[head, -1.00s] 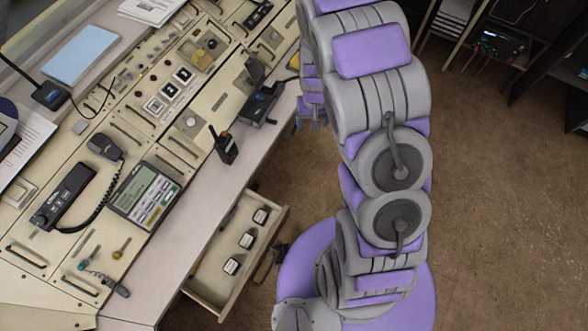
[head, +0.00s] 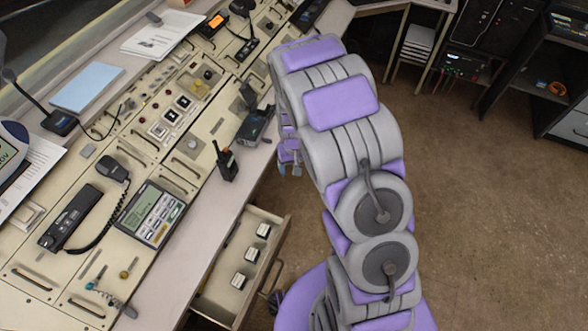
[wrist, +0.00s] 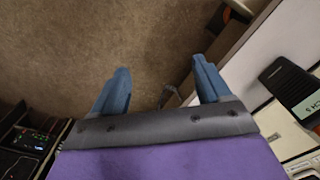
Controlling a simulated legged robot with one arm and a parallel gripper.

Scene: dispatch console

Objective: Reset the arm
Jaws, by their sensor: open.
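My arm, grey and purple, stands folded upright on the right side of the console in the head view. My gripper (head: 290,160) shows there only in part, behind the arm's left edge, beside the console's front edge. In the wrist view my gripper (wrist: 158,75) has its two blue fingers well apart, with nothing between them. Brown carpet (wrist: 100,40) lies beyond the fingers.
The console (head: 110,165) fills the left, with a handheld radio (head: 226,162) near its edge. An open drawer (head: 225,301) with three small white-topped blocks juts out below. Shelves (head: 545,90) stand at the back right. Carpet (head: 490,210) to the right is clear.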

